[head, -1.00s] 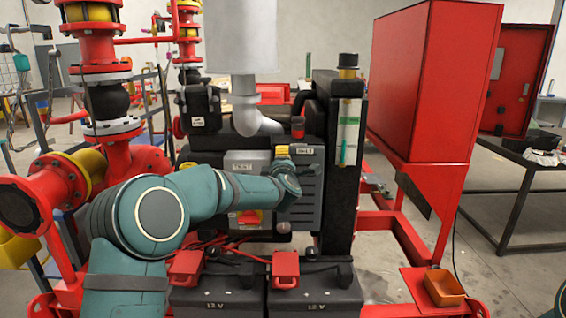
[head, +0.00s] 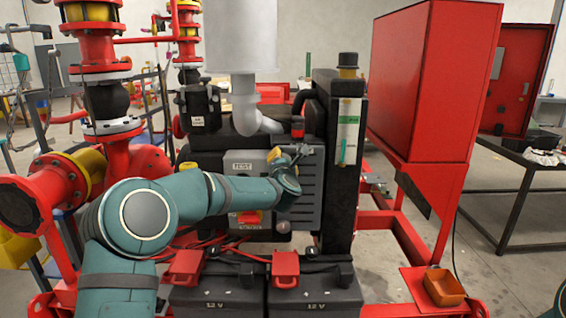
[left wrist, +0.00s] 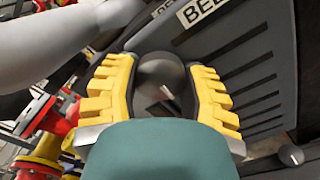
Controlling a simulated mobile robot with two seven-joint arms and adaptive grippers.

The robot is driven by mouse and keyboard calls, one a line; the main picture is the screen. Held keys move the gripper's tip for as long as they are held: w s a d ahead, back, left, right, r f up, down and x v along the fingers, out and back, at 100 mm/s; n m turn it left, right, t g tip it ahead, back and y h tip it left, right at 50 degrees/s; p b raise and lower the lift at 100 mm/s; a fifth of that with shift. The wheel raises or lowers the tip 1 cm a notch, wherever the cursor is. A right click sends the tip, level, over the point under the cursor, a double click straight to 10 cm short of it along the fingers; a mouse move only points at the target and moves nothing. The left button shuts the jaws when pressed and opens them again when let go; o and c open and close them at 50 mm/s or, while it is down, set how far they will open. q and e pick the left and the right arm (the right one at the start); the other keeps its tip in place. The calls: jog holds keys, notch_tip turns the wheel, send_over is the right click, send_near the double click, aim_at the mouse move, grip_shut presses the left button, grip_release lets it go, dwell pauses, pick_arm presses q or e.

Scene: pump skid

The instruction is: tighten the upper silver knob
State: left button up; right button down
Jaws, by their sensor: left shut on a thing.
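My left gripper (head: 287,154) is at the upper part of the grey slotted guard panel (head: 308,190), by its label. In the left wrist view, the yellow-padded fingers of this gripper (left wrist: 160,92) are shut around a round, shiny grey knob (left wrist: 160,72), the upper silver knob, with one finger on each side. In the head view the gripper hides this knob. A lower silver knob (head: 283,227) shows below the gripper near the panel's bottom, and also at the right in the left wrist view (left wrist: 290,155). My right gripper is out of view.
A grey box marked TEST (head: 243,168) is left of the gripper, partly behind my arm. A grey exhaust pipe (head: 244,110) passes above. Two black batteries (head: 318,296) with red terminal covers stand below. A tall red cabinet (head: 420,80) stands at the right.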

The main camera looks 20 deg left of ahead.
pick_arm(q)
jog(key=shift+a, duration=0.1)
dwell(0.4)
jog(key=o, duration=1.2)
jog(key=v, duration=1.2)
